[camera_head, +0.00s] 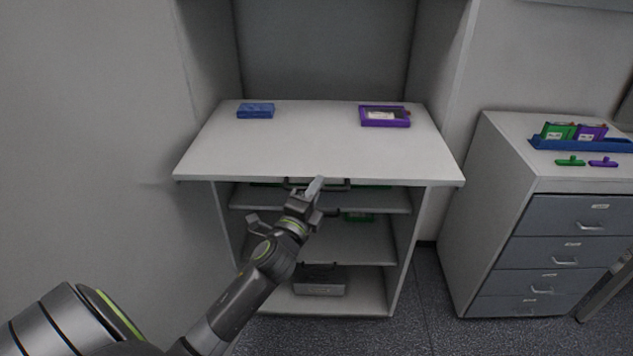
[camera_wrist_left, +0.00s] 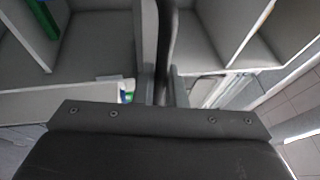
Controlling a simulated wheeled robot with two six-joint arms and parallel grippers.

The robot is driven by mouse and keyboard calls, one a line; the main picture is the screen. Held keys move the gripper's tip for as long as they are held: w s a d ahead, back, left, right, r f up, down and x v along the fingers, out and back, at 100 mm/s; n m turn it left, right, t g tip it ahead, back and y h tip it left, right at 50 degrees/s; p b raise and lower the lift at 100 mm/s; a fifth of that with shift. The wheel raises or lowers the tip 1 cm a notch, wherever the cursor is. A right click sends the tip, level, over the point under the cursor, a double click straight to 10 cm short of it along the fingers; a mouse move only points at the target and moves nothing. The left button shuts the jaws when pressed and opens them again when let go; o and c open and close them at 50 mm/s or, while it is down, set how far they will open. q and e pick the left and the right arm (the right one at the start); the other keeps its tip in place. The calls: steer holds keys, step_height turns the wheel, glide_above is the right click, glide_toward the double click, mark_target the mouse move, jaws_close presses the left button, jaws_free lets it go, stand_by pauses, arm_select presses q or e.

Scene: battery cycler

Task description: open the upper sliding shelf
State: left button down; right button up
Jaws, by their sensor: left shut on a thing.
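A white cabinet stands ahead in the head view, with a wide white top board (camera_head: 310,150) and open shelves below it. A dark bar handle (camera_head: 338,184) runs just under the board's front edge. The upper shelf (camera_head: 385,201) lies below it, with green items towards its right. My left gripper (camera_head: 314,189) is at the middle of this handle, its fingers shut on it. My right gripper is not in view.
A blue block (camera_head: 255,111) and a purple-framed case (camera_head: 385,116) lie on the top board. A grey box (camera_head: 319,286) sits on the bottom shelf. A drawer cabinet (camera_head: 560,235) stands to the right, with a blue tray (camera_head: 590,146) on top. Bare floor lies between them.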

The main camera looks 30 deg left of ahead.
arm_select(q)
steer(key=shift+s+d, duration=0.3)
steer(key=shift+s, duration=0.25)
steer(key=c, duration=1.8)
jaws_free()
steer(key=shift+b+v, duration=2.55)
steer(key=shift+v, duration=6.15)
steer(key=shift+a, duration=0.1)
